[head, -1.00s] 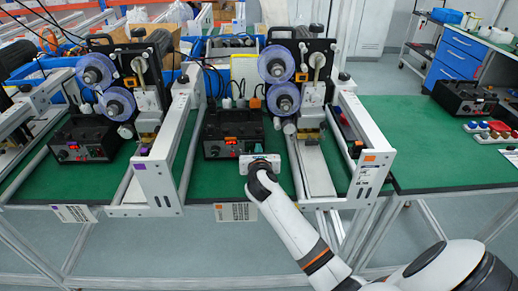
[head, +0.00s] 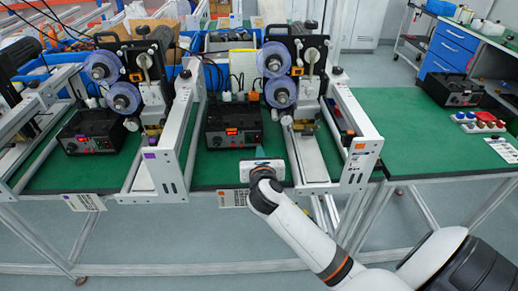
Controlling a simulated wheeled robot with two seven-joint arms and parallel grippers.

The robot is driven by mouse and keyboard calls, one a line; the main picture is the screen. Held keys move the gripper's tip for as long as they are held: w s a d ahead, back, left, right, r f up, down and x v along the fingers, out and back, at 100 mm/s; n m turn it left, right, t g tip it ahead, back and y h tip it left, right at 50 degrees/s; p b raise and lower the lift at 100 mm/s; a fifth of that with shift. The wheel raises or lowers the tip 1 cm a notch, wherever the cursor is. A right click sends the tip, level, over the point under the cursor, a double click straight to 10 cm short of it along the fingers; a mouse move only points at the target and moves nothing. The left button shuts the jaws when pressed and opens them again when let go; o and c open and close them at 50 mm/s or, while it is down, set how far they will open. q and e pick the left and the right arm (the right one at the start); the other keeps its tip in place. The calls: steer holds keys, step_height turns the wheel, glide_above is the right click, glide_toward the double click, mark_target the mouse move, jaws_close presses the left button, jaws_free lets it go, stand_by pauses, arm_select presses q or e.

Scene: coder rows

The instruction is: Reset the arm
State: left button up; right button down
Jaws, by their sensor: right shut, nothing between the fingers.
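My right arm comes in from the lower right. Its gripper (head: 261,165) is at the front edge of the green table (head: 220,176), in front of a black control box. The white gripper body shows; the fingers are shut with nothing between them and are mostly hidden behind it. My left gripper is not in the picture.
Coder machines with blue reels (head: 280,92) stand in white frames along the table. Black control boxes (head: 233,124) sit between them. At the right are another black box (head: 451,90), red and blue buttons (head: 487,120) and a blue drawer cabinet (head: 446,48). Green surface there is mostly clear.

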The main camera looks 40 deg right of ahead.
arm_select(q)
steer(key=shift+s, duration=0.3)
arm_select(e)
steer(key=shift+s+a+r, duration=0.35)
steer(key=shift+s, duration=0.25)
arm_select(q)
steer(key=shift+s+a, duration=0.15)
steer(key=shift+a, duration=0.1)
